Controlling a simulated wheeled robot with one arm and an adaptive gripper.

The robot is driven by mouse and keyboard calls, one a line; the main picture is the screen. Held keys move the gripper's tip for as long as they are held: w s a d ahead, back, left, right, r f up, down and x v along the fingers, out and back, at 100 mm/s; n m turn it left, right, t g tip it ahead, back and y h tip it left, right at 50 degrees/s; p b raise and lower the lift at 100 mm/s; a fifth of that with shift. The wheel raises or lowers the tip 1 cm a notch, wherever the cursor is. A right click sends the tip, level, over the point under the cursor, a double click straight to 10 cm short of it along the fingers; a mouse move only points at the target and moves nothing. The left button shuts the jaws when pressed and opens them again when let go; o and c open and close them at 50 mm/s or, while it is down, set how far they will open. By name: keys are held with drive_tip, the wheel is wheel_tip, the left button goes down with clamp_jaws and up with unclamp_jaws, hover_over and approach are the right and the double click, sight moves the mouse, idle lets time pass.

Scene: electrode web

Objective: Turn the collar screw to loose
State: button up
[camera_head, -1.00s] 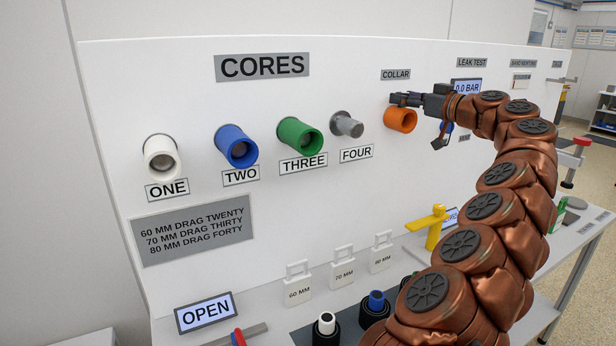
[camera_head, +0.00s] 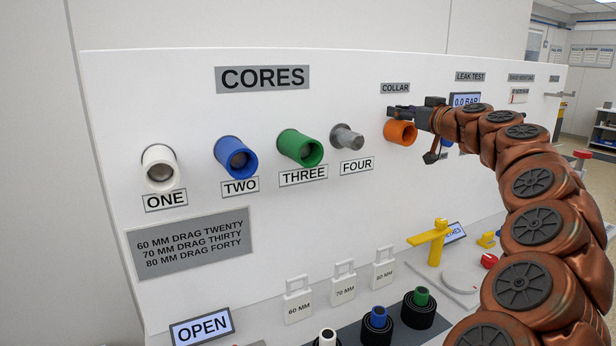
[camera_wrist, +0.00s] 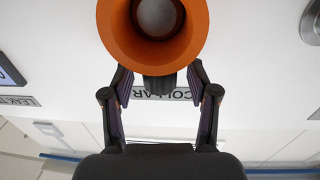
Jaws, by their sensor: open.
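The orange collar (camera_head: 400,132) sticks out of the white panel below the COLLAR label (camera_head: 395,88). In the wrist view the orange collar (camera_wrist: 152,45) fills the top middle, with a grey round core inside its ring. A dark grey block (camera_wrist: 153,88), which looks like the collar screw, shows at the collar's edge, between the fingers. My gripper (camera_wrist: 158,76) is open, with one finger on each side of that block. I cannot tell whether the fingers touch it. In the head view my gripper (camera_head: 392,113) lies just above the orange collar and hides the screw.
White, blue, green and grey cores (camera_head: 346,136) stick out of the panel (camera_head: 330,210) to the left. Below stand white hanging tags (camera_head: 343,290), a yellow handle (camera_head: 430,236) and black rollers (camera_head: 418,308). The panel face around the collar is mostly clear.

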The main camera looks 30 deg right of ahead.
drive_tip(key=shift+a+r+m+g+h+p, duration=0.15)
drive_tip(key=shift+m+h+p, duration=0.35)
drive_tip(key=shift+h+p, duration=0.35)
drive_tip(key=shift+a+r+m+g+h+p, duration=0.15)
drive_tip(key=shift+m+h+p, duration=0.35)
drive_tip(key=shift+h+p, duration=0.3)
